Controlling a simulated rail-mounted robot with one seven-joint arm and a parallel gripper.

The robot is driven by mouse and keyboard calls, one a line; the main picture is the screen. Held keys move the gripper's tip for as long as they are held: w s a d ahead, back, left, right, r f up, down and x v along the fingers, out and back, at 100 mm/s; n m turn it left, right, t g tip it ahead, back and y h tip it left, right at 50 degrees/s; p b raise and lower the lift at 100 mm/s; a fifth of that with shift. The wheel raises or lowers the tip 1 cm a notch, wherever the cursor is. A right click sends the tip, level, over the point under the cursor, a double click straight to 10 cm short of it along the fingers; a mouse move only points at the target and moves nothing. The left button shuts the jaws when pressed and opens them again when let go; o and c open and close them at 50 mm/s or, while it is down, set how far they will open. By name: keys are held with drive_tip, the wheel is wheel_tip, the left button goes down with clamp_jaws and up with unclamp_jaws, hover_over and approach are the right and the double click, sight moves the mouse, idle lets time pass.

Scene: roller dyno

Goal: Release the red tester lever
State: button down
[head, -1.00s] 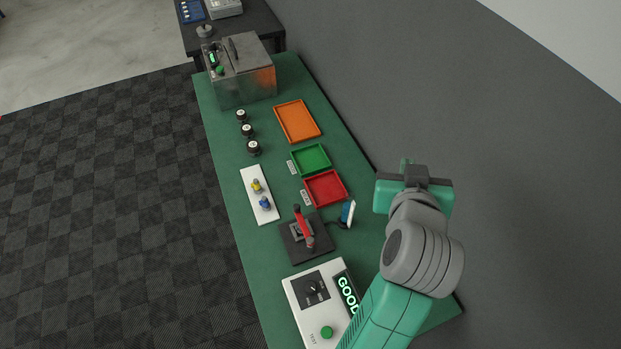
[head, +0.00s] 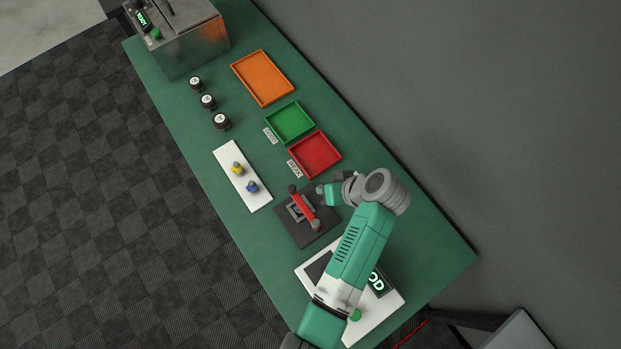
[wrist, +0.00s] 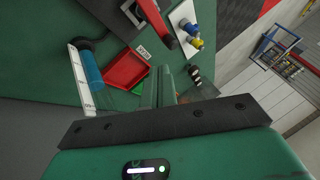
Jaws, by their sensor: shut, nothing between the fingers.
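The red tester lever (head: 300,203) stands tilted on its dark square base (head: 292,228) near the middle of the green bench. In the wrist view its red arm (wrist: 155,20) runs along the top edge, beyond my fingertips. My gripper (head: 321,188) is beside the lever, to its right in the head view, apart from it as far as I can tell. In the wrist view my gripper (wrist: 163,72) has its fingers together with nothing between them. The lever's contact with any part under test is not clear.
A red tray (head: 315,154), green tray (head: 290,122) and orange tray (head: 263,78) lie behind. A white strip (head: 228,160) holds a yellow and a blue piece. The white tester box (head: 388,310) is partly hidden by my arm. A blue cylinder (wrist: 88,68) is near my fingers.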

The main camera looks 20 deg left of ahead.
sight(304, 206)
drive_tip(key=x, duration=0.9)
drive_tip(key=shift+a+f, duration=0.2)
drive_tip(key=shift+f, duration=0.05)
drive_tip(key=shift+a, duration=0.1)
